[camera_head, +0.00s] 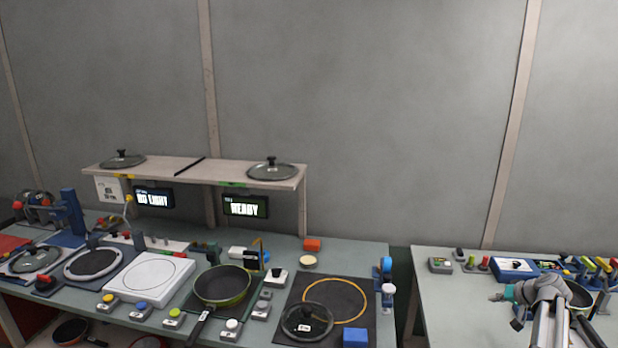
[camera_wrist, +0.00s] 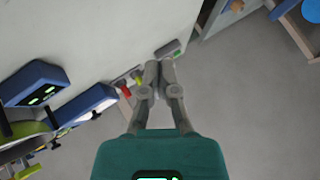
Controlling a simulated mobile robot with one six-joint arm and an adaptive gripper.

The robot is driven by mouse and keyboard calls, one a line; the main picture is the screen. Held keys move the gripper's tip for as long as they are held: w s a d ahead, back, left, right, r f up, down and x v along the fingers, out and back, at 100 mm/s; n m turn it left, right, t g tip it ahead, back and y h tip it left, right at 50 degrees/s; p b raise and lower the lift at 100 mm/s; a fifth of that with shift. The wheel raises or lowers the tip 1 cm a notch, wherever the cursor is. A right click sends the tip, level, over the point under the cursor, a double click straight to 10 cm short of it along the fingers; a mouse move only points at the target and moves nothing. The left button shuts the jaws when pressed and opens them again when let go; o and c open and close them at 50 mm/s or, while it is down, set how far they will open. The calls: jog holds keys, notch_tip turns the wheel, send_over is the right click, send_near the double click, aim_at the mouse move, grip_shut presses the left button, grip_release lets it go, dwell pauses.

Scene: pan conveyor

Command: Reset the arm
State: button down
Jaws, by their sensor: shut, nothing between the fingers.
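My gripper (camera_wrist: 159,68) shows in the wrist view with its two fingers together and nothing between them. It points past the edge of the right table, with grey floor below on the right. In the head view my gripper (camera_head: 497,297) is at the lower right, in front of the right table (camera_head: 432,300), and its teal body and my arm hide part of that table. The gripper is apart from the objects on the table as far as I can tell.
The left table holds a green pan (camera_head: 222,284), a glass lid (camera_head: 307,321) on a dark mat, a white plate unit (camera_head: 149,277) and several buttons. A shelf (camera_head: 205,171) carries two lids. The right table holds a blue box (camera_head: 515,268) and control boxes. A gap separates the tables.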

jog(key=s+a+f+n+g, duration=0.1)
jog(key=s+a+g, duration=0.1)
jog(key=a, duration=1)
jog(key=s+a+f+n+g+h+p, duration=0.1)
jog(key=s+a, duration=0.4)
jog(key=a, duration=0.7)
jog(key=s+a+f+n+g, duration=0.1)
jog(key=s+a+g, duration=0.2)
jog(key=a, duration=0.9)
jog(key=shift+s+f+n+g+p, duration=0.2)
jog(key=shift+f+n+g+p, duration=0.1)
jog(key=shift+g+p, duration=0.15)
jog(key=s+a+g+h, duration=0.1)
jog(key=s+a+h, duration=0.1)
jog(key=s+a, duration=0.5)
jog(key=shift+a+n+h, duration=0.2)
jog(key=shift+n+h, duration=0.1)
jog(key=shift+n, duration=0.1)
jog(key=shift+r+g, duration=0.1)
jog(key=shift+g, duration=0.15)
jog(key=shift+a, duration=0.1)
